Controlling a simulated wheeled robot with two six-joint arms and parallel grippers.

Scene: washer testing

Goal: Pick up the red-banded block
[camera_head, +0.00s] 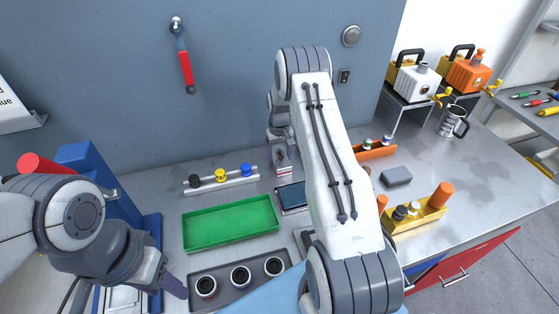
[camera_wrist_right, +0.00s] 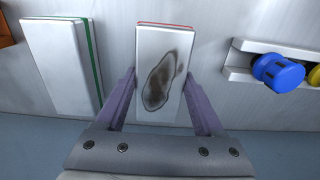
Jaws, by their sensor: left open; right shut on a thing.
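The red-banded block (camera_wrist_right: 163,85) is pale grey-white with a dark brown smudge on its face and a red strip along its top edge. In the right wrist view it sits between the two purple fingers of my right gripper (camera_wrist_right: 159,75), which is shut on it. In the head view the block (camera_head: 283,169) shows below my right gripper (camera_head: 281,145), near the back wall; whether it touches the counter I cannot tell. My left gripper (camera_head: 172,284) is open and empty at the lower left, beside the dark tray.
A green-banded white block (camera_wrist_right: 60,68) stands left of the held block. A rack with a blue knob (camera_wrist_right: 277,72) is on its right. A green tray (camera_head: 230,222), a dark tray with round cups (camera_head: 240,289) and a yellow holder (camera_head: 425,217) occupy the counter.

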